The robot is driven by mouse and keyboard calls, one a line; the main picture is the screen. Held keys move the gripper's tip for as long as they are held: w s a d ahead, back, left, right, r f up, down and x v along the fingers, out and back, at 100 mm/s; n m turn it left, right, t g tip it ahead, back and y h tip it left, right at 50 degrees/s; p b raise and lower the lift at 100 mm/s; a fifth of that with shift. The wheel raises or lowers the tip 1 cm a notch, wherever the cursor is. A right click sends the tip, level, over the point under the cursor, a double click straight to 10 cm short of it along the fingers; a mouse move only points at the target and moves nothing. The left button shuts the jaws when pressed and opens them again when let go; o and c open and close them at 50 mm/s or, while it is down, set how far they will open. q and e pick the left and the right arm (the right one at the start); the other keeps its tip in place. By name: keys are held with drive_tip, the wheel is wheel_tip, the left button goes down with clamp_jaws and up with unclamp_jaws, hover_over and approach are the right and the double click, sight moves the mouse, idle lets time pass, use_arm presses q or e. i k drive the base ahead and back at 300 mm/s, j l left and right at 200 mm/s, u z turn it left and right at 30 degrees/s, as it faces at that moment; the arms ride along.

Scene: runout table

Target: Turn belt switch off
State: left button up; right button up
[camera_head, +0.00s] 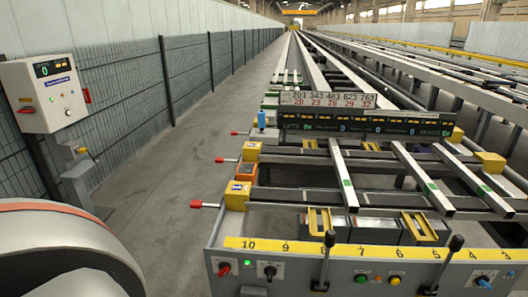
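The front panel (330,270) of the runout table runs along the bottom right. It carries a red button (223,268), a black rotary switch (270,271) on a white plate, a green button (360,278), a yellow button (394,280) and a blue rotary switch (484,281). Two black levers stand up from the panel, a left lever (326,258) and a right lever (446,262). The labels are too small to read, so I cannot tell which one is the belt switch. Neither of my grippers is in view.
A grey control box (50,95) with a display and small knobs stands on a post at the left, before a mesh fence (130,85). Red-tipped handles (197,204) stick out from the table's left side. The aisle floor (165,180) between is clear.

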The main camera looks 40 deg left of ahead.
sight(224, 268)
drive_tip(key=i+l+u, duration=0.1)
drive_tip(key=l+u, duration=0.75)
drive_tip(key=l, duration=0.15)
drive_tip(key=l+u, duration=0.45)
drive_tip(key=l, duration=0.1)
